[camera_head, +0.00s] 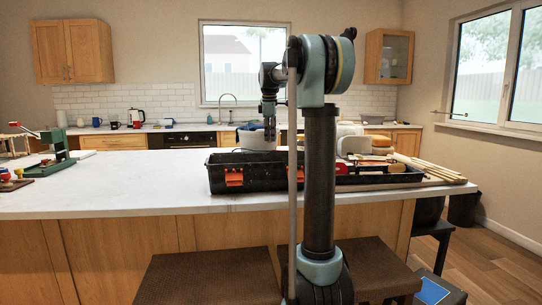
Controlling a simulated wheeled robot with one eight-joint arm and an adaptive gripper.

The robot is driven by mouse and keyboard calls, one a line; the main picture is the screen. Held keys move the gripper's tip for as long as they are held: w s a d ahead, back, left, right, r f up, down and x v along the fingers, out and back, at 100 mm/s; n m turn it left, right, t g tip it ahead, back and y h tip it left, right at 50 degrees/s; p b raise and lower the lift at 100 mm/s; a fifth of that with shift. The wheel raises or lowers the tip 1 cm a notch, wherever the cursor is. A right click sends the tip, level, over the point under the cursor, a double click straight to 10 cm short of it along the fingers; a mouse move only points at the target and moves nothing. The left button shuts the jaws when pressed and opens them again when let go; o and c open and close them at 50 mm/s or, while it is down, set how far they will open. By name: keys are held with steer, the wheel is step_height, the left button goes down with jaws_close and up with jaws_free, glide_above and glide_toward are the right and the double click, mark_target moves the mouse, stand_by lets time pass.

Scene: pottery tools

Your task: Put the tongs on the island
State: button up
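The island (110,187) has a white top over a wooden front and runs across the middle of the head view. My gripper (270,143) hangs pointing down over the island, by the black toolbox (275,181) with orange latches. It is small and dark here, so its fingers and anything between them cannot be made out. I cannot pick out the tongs with certainty. The inside of the toolbox is mostly hidden by its front wall and by my arm.
A tray of tools (375,178) and wooden sticks (430,170) lie on the island's right. A green press (57,150) stands at the left. The white top between press and toolbox is clear. Brown stools (210,277) stand in front.

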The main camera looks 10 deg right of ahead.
steer(key=shift+w+a+f, duration=0.1)
steer(key=shift+w+f, duration=0.05)
steer(key=shift+f, duration=0.75)
steer(key=shift+w+a+f, duration=0.1)
steer(key=shift+w+f, duration=0.05)
steer(key=shift+f, duration=0.7)
steer(key=shift+w+a+f, duration=0.1)
steer(key=shift+w+f, duration=0.05)
steer(key=shift+f, duration=0.75)
jaws_close()
steer(key=shift+d+r, duration=0.1)
